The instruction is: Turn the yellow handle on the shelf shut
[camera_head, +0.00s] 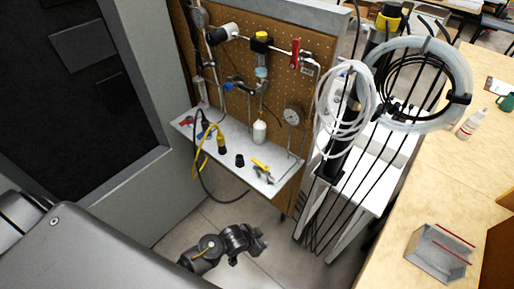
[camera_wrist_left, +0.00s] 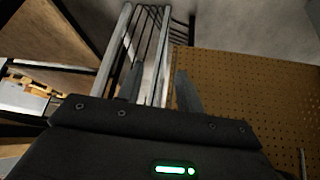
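The yellow handle (camera_head: 260,163) sits on a small metal valve near the right front corner of the white shelf (camera_head: 213,122). The handle points along the shelf's length, from upper left to lower right in the picture. My left gripper (camera_head: 261,241) is below and in front of the shelf, apart from the handle, with the floor behind it. In the left wrist view its two fingers (camera_wrist_left: 158,82) stand apart with nothing between them. The handle cannot be made out in the left wrist view. My right gripper is in neither view.
A white stand with coiled tubes (camera_head: 345,97) is at right. Floor below is clear.

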